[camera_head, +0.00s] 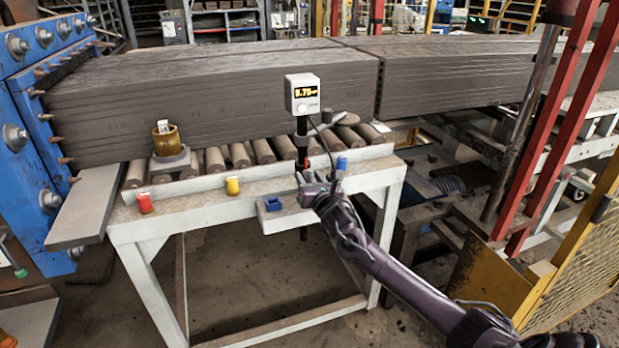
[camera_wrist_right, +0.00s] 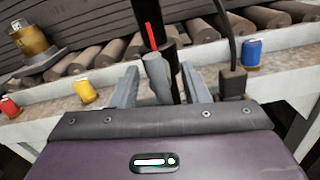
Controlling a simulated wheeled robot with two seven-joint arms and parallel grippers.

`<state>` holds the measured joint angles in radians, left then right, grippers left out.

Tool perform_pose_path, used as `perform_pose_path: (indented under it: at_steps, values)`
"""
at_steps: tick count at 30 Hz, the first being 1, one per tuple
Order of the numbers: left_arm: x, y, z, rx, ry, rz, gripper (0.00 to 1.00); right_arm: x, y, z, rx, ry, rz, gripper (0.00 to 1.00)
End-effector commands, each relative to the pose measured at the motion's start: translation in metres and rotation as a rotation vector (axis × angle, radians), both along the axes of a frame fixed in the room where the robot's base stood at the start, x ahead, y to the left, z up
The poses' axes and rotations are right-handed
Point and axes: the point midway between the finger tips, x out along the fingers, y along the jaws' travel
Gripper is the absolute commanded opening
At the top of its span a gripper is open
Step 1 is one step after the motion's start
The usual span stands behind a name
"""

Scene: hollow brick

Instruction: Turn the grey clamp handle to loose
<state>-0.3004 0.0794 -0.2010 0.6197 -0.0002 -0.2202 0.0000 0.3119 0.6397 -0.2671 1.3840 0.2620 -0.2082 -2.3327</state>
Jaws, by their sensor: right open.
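The grey clamp handle (camera_wrist_right: 157,78) shows in the right wrist view as a short upright grey piece in front of a black post (camera_wrist_right: 167,22). A thin red strip (camera_wrist_right: 151,37) rises just above it. My right gripper (camera_wrist_right: 162,71) is open, with one finger on each side of the handle; I cannot tell whether either finger touches it. In the head view my right gripper (camera_head: 309,178) is at the black post (camera_head: 302,125), below a white display box (camera_head: 302,93), and largely hides the handle. My left gripper is not in view.
A roller table (camera_head: 270,183) carries a long stack of grey clay (camera_head: 210,100). Red (camera_head: 145,203), yellow (camera_head: 232,185) and blue (camera_head: 342,163) small containers stand along its front edge. A brass-coloured cup (camera_head: 166,138) stands at left. A cable hangs beside the post.

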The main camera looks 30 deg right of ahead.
Motion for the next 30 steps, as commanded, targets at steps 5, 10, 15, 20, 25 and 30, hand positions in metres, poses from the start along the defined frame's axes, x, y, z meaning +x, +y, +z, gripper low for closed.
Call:
perform_pose_path:
  at_steps: [5, 10, 15, 20, 25, 30]
  values:
    - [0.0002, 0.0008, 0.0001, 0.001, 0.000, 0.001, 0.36, 0.0013, 0.0000, 0.0000, 0.000, 0.000, 0.001, 0.42]
    - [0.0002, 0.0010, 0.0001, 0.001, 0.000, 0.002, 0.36, 0.0011, 0.0000, -0.0001, 0.000, 0.000, 0.001, 0.32]
    - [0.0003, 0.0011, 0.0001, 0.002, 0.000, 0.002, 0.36, 0.0010, -0.0002, -0.0001, 0.001, 0.000, 0.000, 0.10]
    - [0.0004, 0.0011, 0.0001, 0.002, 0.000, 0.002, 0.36, 0.0010, -0.0002, -0.0001, 0.001, 0.000, 0.000, 0.00]
    - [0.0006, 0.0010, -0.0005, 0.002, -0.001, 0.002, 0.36, 0.0010, -0.0003, -0.0003, 0.018, -0.004, 0.000, 0.00]
    - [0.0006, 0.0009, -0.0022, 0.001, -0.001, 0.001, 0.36, 0.0010, -0.0003, -0.0007, 0.077, -0.018, 0.000, 0.00]
